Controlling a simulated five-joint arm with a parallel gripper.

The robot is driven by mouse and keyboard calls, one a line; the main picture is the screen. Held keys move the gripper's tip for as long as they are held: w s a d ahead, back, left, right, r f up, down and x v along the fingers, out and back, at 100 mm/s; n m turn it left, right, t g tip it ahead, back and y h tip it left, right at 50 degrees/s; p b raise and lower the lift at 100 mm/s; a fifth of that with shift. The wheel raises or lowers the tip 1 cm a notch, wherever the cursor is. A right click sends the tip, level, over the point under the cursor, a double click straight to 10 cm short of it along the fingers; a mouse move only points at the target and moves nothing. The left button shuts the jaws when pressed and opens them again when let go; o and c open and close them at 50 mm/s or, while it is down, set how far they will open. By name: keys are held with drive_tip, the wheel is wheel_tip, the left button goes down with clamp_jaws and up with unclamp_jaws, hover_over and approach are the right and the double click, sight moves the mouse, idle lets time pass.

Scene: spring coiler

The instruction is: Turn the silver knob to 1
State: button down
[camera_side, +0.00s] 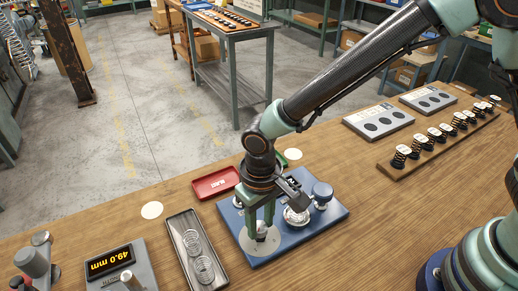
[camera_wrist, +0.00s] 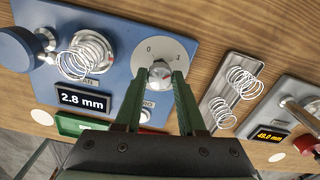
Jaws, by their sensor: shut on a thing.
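The silver knob (camera_wrist: 160,74) sits on a round pale dial plate (camera_wrist: 181,47) at a corner of the blue coiler base (camera_wrist: 120,22). A 0 shows on the dial's left, and a second mark, which looks like 1, on its right. My gripper (camera_wrist: 160,80) is shut on the silver knob, one finger on each side. In the side view my gripper (camera_side: 261,228) points down over the dial plate (camera_side: 246,242) and hides part of the knob. I cannot tell exactly where the knob points.
The coiler's display (camera_wrist: 83,101) reads 2.8 mm. A spring (camera_wrist: 88,55) sits on the coiler beside a blue knob (camera_side: 322,191). A grey tray (camera_side: 222,275) holds springs; a gauge (camera_side: 118,263) reads 49.0 mm. A red tray (camera_side: 214,184) lies behind. A rack (camera_side: 440,145) of springs stands right.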

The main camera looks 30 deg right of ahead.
sight(260, 227)
drive_tip(key=shift+r, duration=0.1)
drive_tip(key=c, duration=0.5)
unclamp_jaws()
wheel_tip(260, 227, up, 12)
drive_tip(key=s+d+r+m+t, duration=0.1)
drive_tip(key=d+r, duration=0.3)
drive_tip(key=d, duration=0.9)
drive_tip(key=s+d+r+m+t, duration=0.1)
drive_tip(key=d+r+t, duration=0.3)
drive_tip(key=d, duration=0.9)
drive_tip(key=shift+s+d+r+t, duration=0.15)
drive_tip(key=shift+s+d+t, duration=0.15)
drive_tip(key=shift+s, duration=0.1)
